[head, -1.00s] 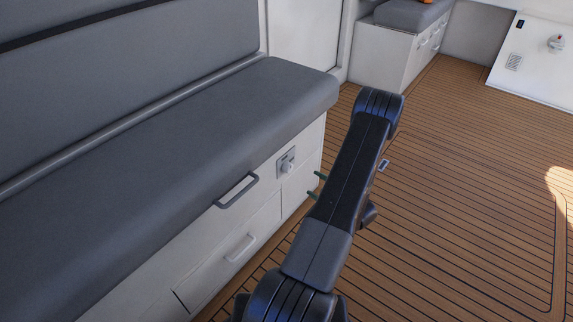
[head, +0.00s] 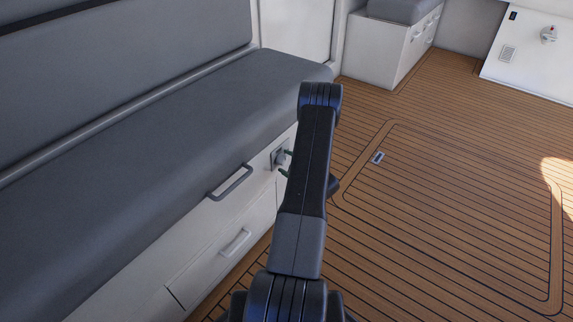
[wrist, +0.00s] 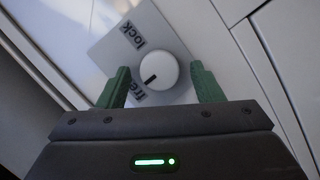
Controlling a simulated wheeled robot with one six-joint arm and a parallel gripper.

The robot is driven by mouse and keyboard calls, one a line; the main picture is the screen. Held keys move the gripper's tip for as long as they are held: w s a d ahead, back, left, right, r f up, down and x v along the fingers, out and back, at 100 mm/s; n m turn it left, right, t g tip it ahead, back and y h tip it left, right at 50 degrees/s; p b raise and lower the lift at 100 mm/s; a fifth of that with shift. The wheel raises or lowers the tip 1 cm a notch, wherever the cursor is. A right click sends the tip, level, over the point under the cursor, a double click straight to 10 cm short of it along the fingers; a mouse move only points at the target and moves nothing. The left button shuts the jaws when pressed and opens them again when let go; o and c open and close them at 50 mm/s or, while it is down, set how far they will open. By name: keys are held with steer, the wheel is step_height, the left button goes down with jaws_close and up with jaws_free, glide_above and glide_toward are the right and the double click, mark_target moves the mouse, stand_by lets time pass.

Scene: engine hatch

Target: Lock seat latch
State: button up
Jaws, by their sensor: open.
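The seat latch (head: 279,157) is on the white front of the grey seat bench. In the wrist view it is a round white knob (wrist: 160,68) on a grey plate (wrist: 112,52) marked "lock" and "free". The dark mark on the knob points toward "free". My gripper (head: 285,162) is open in front of the latch. In the wrist view its green fingers stand on either side of the knob, with gaps between them and the knob. How far the fingertips are from the plate is hard to tell.
The grey seat cushion (head: 160,145) overhangs the latch front. A grey bar handle (head: 230,183) and a drawer handle (head: 235,243) stick out to the left of the latch. The wooden deck (head: 430,200) at the right is clear, with a flush floor hatch latch (head: 377,158).

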steer(key=shift+w+a, duration=0.1)
steer(key=c, duration=1)
steer(key=shift+o, duration=0.2)
steer(key=shift+m, duration=0.3)
steer(key=m+g, duration=0.1)
steer(key=m, duration=0.1)
steer(key=shift+w+r+m+g, duration=0.1)
steer(key=shift+m+g, duration=0.2)
steer(key=shift+m, duration=0.1)
steer(key=m, duration=0.1)
steer(key=m+g+y, duration=0.1)
steer(key=m, duration=0.1)
steer(key=shift+w+d+g+p, duration=0.15)
steer(key=shift+d+g+p, duration=0.15)
steer(key=shift+g, duration=0.1)
steer(key=m+g+y, duration=0.1)
steer(key=m, duration=0.2)
steer(key=shift+w, duration=0.1)
steer(key=m+g+y, duration=0.1)
steer(key=m, duration=0.2)
steer(key=shift+w+d+m+y, duration=0.1)
steer(key=shift+m+y, duration=0.2)
steer(key=shift+y, duration=0.1)
steer(key=shift+g, duration=0.3)
